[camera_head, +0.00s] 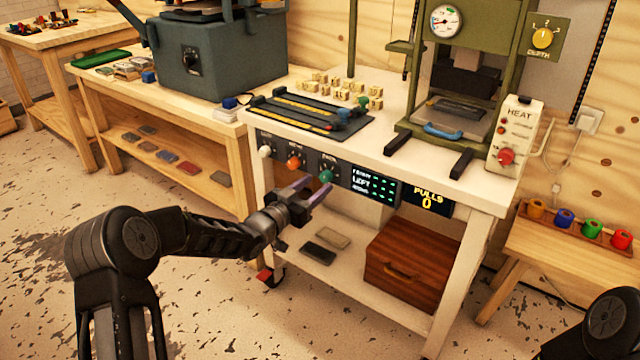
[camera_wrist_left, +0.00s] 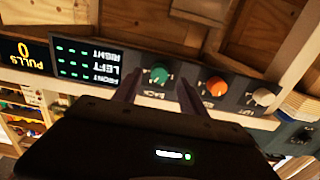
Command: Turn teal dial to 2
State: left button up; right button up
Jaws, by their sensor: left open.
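The teal dial (camera_head: 325,176) is the rightmost of three knobs on the dark panel along the white bench's front edge, left of the lit display. The orange dial (camera_head: 293,162) and white dial (camera_head: 265,151) sit to its left. My left gripper (camera_head: 308,190) is open and empty, just in front of the panel below and left of the teal dial. In the left wrist view, upside down, the teal dial (camera_wrist_left: 159,74) shows between the two finger tips (camera_wrist_left: 158,88), with the orange dial (camera_wrist_left: 216,86) beyond one finger. The dial's number marks are too small to read. My right gripper is out of view.
A green press (camera_head: 462,60) and a red-knobbed heat box (camera_head: 512,140) stand on the white bench. The display (camera_head: 372,186) reads LEFT, and a counter (camera_head: 426,200) reads PULLS 0. A brown wooden box (camera_head: 412,262) is on the lower shelf.

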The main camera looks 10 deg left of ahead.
aim_at(326, 177)
pick_arm(q)
jog(key=shift+x, duration=1.35)
grip_shut()
